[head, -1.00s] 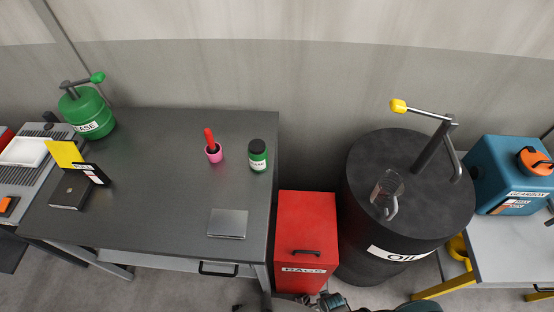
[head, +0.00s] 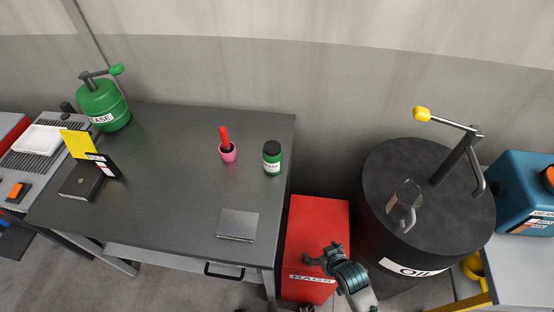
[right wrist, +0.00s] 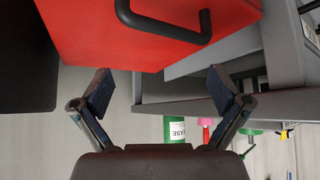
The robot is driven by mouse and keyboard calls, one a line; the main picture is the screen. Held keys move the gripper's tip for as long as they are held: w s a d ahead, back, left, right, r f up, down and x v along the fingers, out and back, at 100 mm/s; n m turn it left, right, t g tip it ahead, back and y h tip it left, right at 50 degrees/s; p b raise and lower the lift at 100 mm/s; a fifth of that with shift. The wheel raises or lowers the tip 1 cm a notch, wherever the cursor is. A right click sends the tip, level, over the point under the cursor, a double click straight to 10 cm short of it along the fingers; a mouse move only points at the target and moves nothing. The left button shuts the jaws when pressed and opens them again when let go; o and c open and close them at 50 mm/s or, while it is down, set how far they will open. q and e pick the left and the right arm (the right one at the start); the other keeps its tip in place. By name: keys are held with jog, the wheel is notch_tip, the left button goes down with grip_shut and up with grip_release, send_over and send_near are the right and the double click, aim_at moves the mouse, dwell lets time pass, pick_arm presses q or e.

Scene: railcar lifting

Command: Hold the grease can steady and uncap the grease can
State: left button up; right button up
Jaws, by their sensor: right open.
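The small green grease can (head: 272,161) with a black cap stands upright near the right end of the dark table (head: 180,215). Its cap looks to be on. My right gripper (head: 322,258) is open and empty, over the red rag bin, to the right of and nearer than the can, well apart from it. In the right wrist view, the open fingers (right wrist: 160,92) spread wide and the can (right wrist: 177,130) shows upside down beyond them, partly hidden. My left gripper cannot be made out.
A red brush in a pink cup (head: 228,153) stands left of the can. A metal plate (head: 238,225) lies near the table's front edge. A larger green grease pump (head: 103,106) stands at the back left. The red bin (head: 317,220) and black oil drum (head: 385,175) stand right of the table.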

jog(key=w+a+r+n+t+y, duration=0.1)
jog(key=w+a+r+t+y, duration=0.2)
jog(key=w, duration=0.4)
jog(key=n+t+y, duration=0.2)
jog(key=t+y, duration=0.2)
jog(key=y, duration=0.1)
send_near(280, 156)
jog(key=x, duration=0.7)
jog(key=shift+s+a, duration=0.1)
jog(key=shift+a, duration=0.35)
jog(key=shift+w+a+f, duration=0.1)
jog(key=shift+w, duration=0.65)
jog(key=x, duration=0.4)
jog(key=shift+w+a+f, duration=0.1)
jog(key=shift+a+f, duration=0.1)
jog(key=shift+a, duration=0.1)
jog(key=shift+w+a, duration=0.1)
jog(key=shift+a, duration=0.25)
jog(key=shift+d, duration=0.3)
jog(key=c, duration=1.5)
pick_arm(q)
jog(key=shift+s+a, duration=0.2)
jog(key=shift+s, duration=0.05)
pick_arm(e)
jog(key=shift+c, duration=0.2)
